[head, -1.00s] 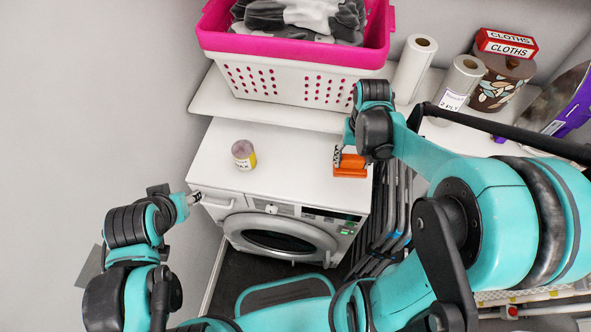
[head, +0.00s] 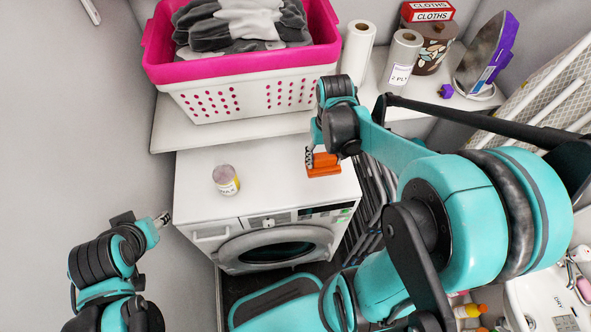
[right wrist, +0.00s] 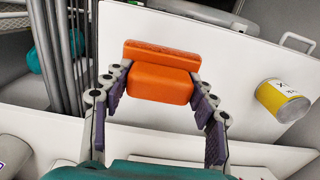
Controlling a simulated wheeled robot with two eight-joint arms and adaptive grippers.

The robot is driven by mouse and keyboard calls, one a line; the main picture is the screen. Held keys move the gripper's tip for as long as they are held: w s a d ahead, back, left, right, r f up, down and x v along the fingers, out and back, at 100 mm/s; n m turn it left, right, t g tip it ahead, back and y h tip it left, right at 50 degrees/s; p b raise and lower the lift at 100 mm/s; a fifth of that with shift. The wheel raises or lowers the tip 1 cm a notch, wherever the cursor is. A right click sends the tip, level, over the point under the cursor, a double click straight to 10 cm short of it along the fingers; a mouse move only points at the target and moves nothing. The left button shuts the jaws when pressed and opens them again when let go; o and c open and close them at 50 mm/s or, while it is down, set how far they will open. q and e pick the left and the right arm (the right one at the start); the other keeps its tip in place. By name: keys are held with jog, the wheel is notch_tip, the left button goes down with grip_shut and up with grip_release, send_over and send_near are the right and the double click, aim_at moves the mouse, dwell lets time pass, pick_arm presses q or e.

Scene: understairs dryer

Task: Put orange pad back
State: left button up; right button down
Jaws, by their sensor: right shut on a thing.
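The orange pad (head: 323,166) is a small block with a step in it, at the right part of the white dryer top (head: 265,170). My right gripper (head: 311,158) is shut on it. In the right wrist view the pad (right wrist: 160,72) sits between the two fingers, one at each side, with the white top behind it. I cannot tell whether its underside touches the dryer top. My left gripper (head: 162,219) is off to the left, beside the dryer's front left corner and away from the pad; its fingers are too small to judge.
A yellow-labelled jar (head: 226,180) stands on the dryer top, left of the pad. Folded grey racks (head: 375,190) stand right of the dryer.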

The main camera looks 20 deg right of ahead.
jog(key=w+a+f+b, duration=0.1)
jog(key=w+a+f, duration=0.1)
jog(key=w+a+f+b, duration=0.1)
jog(key=w+a+f, duration=0.1)
jog(key=w+a, duration=0.1)
jog(key=shift+w+a+f, duration=0.15)
jog(key=shift+w+f, duration=0.1)
jog(key=shift+f, duration=0.15)
jog(key=shift+w+a+f, duration=0.3)
jog(key=shift+w, duration=0.05)
notch_tip(320, 180, down, 3)
jog(key=shift+f+b, duration=0.15)
jog(key=shift+b, duration=0.9)
jog(key=shift+f, duration=0.3)
jog(key=shift+f, duration=0.1)
jog(key=c, duration=0.5)
grip_release()
